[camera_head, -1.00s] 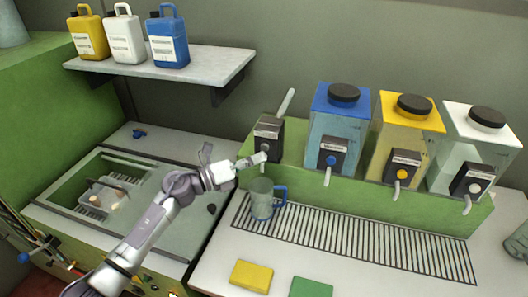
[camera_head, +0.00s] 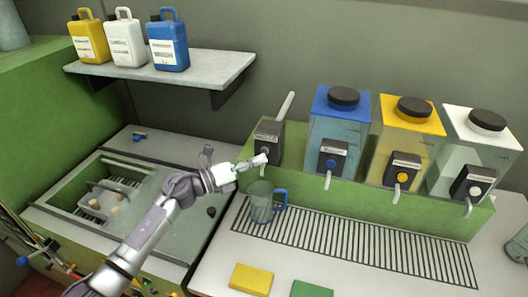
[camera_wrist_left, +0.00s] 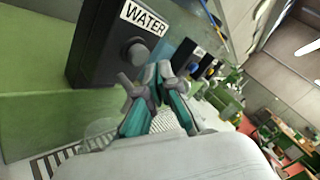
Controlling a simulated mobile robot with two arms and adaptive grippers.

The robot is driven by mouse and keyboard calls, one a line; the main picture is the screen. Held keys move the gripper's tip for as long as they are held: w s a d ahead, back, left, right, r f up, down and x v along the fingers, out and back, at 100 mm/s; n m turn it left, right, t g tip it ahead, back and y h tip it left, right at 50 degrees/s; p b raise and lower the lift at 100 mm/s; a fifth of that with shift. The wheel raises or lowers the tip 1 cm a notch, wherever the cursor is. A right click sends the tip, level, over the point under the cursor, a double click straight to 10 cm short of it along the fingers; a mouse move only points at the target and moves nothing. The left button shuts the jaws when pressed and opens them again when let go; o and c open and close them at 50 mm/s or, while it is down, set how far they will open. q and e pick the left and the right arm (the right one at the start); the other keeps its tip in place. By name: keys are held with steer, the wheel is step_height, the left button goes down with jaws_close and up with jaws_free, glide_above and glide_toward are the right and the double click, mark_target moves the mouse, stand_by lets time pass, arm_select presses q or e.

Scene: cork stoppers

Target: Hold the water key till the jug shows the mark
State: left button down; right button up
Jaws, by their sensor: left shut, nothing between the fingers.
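The water dispenser is a black box (camera_head: 268,138) labelled WATER in the left wrist view, with a round dark key (camera_wrist_left: 133,50) on its front. My left gripper (camera_head: 263,159) is shut and empty just in front of this box. In the left wrist view its closed fingertips (camera_wrist_left: 160,70) appear beside the key, slightly below and right; I cannot tell whether they touch it. The clear jug (camera_head: 261,206) with a blue handle stands upright on the slatted drain below the box. Its water level and mark are not readable. My right gripper is not in view.
Blue (camera_head: 339,128), yellow (camera_head: 408,135) and white (camera_head: 470,150) topped tanks with taps stand to the right. A yellow block (camera_head: 251,278) and a green block (camera_head: 312,289) lie in front of the drain (camera_head: 350,246). A basin (camera_head: 78,197) is at left.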

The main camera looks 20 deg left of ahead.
arm_select(q)
steer(key=shift+w, duration=0.15)
stand_by(0.4)
steer(key=shift+w+b, duration=0.3)
steer(key=shift+w, duration=0.05)
steer(key=shift+w, duration=0.35)
stand_by(6.8)
